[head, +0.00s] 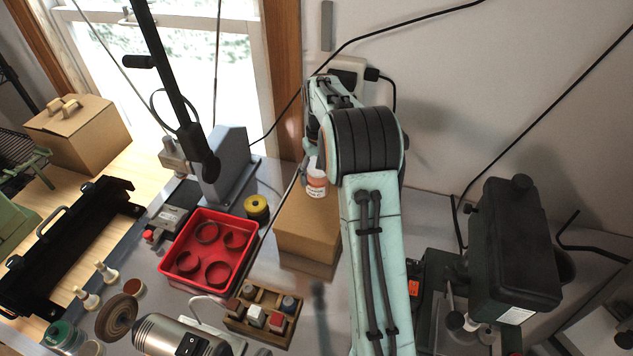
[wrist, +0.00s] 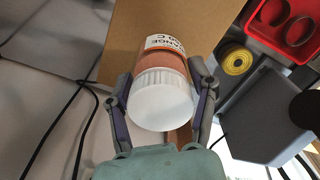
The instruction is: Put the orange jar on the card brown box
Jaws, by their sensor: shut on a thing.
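The orange jar (head: 317,184) has a white cap and a white label. In the wrist view, the jar (wrist: 163,62) sits between the two fingers of my gripper (wrist: 162,100), which is shut on it. The cap faces the wrist camera. The card brown box (head: 305,227) stands on the grey bench, partly hidden behind my arm in the head view. In the wrist view, the box (wrist: 222,22) lies beyond the jar. The jar is over the far part of the box's top; I cannot tell whether it touches it. In the head view my arm mostly hides the gripper.
A red tray with rings (head: 202,281) and a yellow spool (head: 257,207) lie left of the box. A wooden holder (head: 262,316) stands in front. A grey machine (head: 228,165) stands behind left, and a dark machine (head: 515,255) right. Another brown box (head: 80,135) is far left.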

